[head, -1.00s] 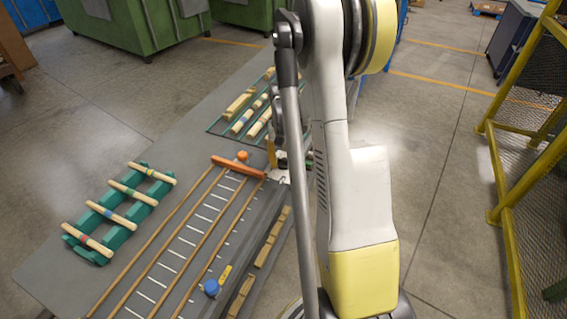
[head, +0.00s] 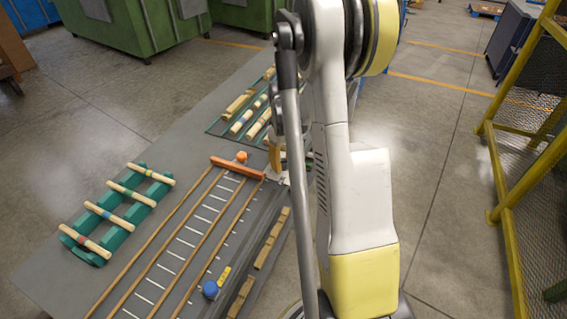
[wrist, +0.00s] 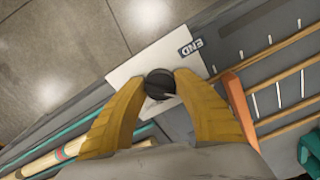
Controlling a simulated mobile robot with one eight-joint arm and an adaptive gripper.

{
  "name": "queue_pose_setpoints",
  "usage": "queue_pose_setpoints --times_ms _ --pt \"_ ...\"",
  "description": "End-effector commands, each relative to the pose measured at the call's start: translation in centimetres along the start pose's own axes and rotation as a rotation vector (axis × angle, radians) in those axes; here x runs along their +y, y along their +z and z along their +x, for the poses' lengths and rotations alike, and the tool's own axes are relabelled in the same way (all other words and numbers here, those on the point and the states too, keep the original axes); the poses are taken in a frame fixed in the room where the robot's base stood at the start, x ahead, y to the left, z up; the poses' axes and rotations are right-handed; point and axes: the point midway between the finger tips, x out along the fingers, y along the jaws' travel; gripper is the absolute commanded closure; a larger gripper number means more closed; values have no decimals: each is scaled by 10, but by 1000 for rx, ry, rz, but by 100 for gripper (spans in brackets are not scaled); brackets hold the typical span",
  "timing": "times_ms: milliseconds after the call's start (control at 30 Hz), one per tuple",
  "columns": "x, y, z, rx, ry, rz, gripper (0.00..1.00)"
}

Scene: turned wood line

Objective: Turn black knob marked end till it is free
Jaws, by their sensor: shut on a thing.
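The black knob (wrist: 159,84) stands on a white plate (wrist: 125,68) beside a dark label reading END (wrist: 191,47) in the wrist view. My gripper (wrist: 159,87) has its two yellow fingers shut on the knob, one on each side. In the head view the knob is hidden behind my arm, and only part of a yellow finger (head: 275,158) shows near the far end of the orange bar.
The orange bar (head: 237,168) lies across the wooden rails close to my gripper. A green rack (head: 120,207) holds several banded wooden rods at left. A blue knob (head: 210,289) sits at the near end. Another rack of rods (head: 243,120) lies beyond.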

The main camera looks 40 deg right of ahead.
Motion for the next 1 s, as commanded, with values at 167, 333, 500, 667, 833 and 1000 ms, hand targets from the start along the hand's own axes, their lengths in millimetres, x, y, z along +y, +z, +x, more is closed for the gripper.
queue_pose_setpoints --times_ms 167,333,500,667,833,1000 --pt "0 1 0 -1 -1 -34 95" --pt "0 0 0 -1 -1 -43 95" --pt "0 0 0 -1 -1 -43 95" --pt "0 0 0 -1 -1 -43 53" --pt "0 0 0 -1 0 -42 41" --pt "0 0 0 0 0 -42 41"
